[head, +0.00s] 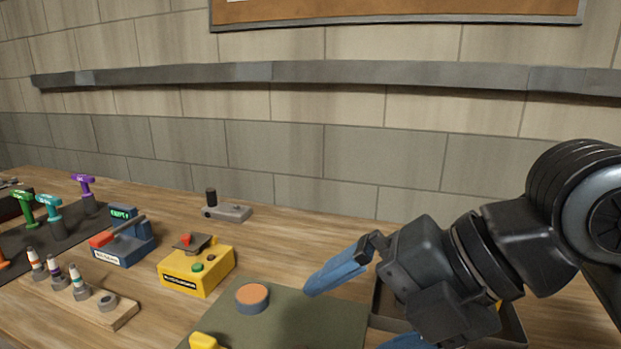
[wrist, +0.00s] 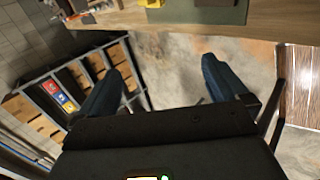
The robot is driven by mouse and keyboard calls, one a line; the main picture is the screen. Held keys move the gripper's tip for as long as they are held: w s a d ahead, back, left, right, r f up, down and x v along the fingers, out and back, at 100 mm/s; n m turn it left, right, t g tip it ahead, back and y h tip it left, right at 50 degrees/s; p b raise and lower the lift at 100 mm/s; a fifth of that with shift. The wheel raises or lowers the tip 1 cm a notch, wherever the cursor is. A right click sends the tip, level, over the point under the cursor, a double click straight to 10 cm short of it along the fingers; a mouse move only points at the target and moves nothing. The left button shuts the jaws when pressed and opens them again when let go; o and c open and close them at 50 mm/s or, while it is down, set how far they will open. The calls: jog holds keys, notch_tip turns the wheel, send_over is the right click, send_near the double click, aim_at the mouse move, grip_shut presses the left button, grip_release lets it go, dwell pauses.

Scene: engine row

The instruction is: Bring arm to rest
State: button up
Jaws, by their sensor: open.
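My gripper (head: 365,308) is at the right of the head view, above the right end of the workbench (head: 290,235). Its blue fingers are spread, with nothing between them. The wrist view shows the same open gripper (wrist: 160,88) with a finger on each side and bare floor beyond. In the head view my arm reaches in from the right edge and hides part of a dark tray (head: 512,330) below it.
A green mat (head: 310,318) carries an orange-topped round part (head: 252,297). A yellow box (head: 196,268), a blue device (head: 125,245) and several drill-like tools stand to the left. A shelf unit (wrist: 40,112) shows in the wrist view.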

jog(key=w+a+m+t+y+b, duration=0.25)
jog(key=a+m+t+y, duration=0.35)
jog(key=m, duration=0.5)
jog(key=s+d+f+m+t+h+b, duration=0.1)
jog(key=s+d+f+m+t+h, duration=0.1)
jog(key=f+m, duration=0.4)
jog(key=s+d+f+m+t+h, duration=0.3)
jog(key=d+f+m+h, duration=0.2)
jog(key=m, duration=0.1)
jog(key=s+d+f+m+t+h+b, duration=0.1)
jog(key=s+d+f+m+t+h, duration=0.1)
jog(key=f+m, duration=0.4)
jog(key=shift+s+d+f+m+h+b, duration=0.3)
jog(key=shift+s+d+m+h+b, duration=0.1)
jog(key=shift+s+d+h, duration=0.4)
jog(key=s+d+f+h+b, duration=0.1)
jog(key=s+d+f, duration=0.1)
jog(key=s+d, duration=0.2)
jog(key=s+d+f+m+h, duration=0.1)
jog(key=s+d+f, duration=0.2)
jog(key=s, duration=0.8)
jog(key=s+d+f+m+g+h+b, duration=0.1)
jog(key=s+d, duration=0.3)
jog(key=s, duration=0.4)
jog(key=shift+s+d+f+h+b, duration=0.2)
jog(key=shift+d+f+h+b, duration=0.25)
jog(key=shift+f, duration=0.3)
